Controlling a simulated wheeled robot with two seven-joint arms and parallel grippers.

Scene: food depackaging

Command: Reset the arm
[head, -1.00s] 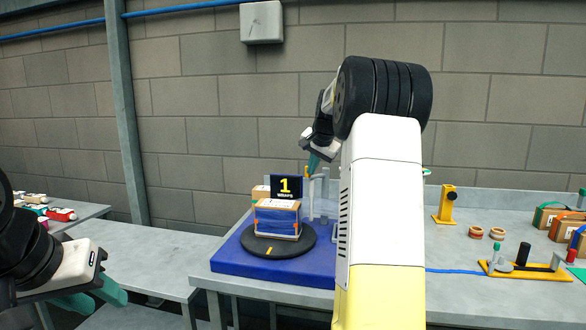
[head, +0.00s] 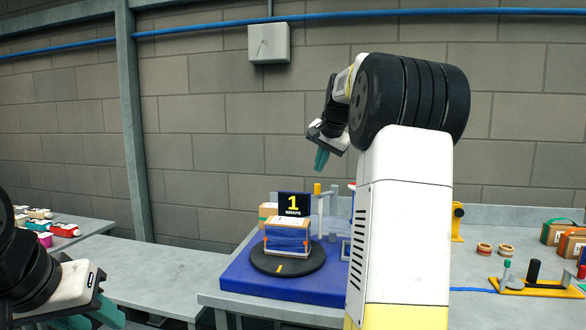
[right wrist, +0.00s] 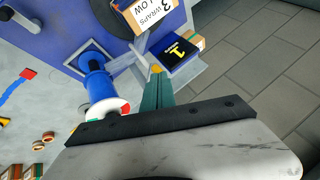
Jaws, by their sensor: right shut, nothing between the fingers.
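My right gripper (head: 321,160) is raised in front of the wall, above the blue wrapping station (head: 240,277). Its teal fingers (right wrist: 158,90) are shut and empty in the right wrist view. My left gripper (head: 105,312) is at the lower left, partly cut off by the frame edge; its teal fingers show but their gap is unclear. A blue-wrapped box (head: 287,236) sits on the black turntable (head: 268,262) of the station. A black sign (head: 294,204) reading "1 WRAPS" stands behind it.
A yellow fixture (head: 540,288), tape rings (head: 484,249) and cardboard boxes (head: 562,233) are on the right of the table. Small bottles (head: 63,230) lie on the far-left table. The grey bench (head: 150,275) is clear.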

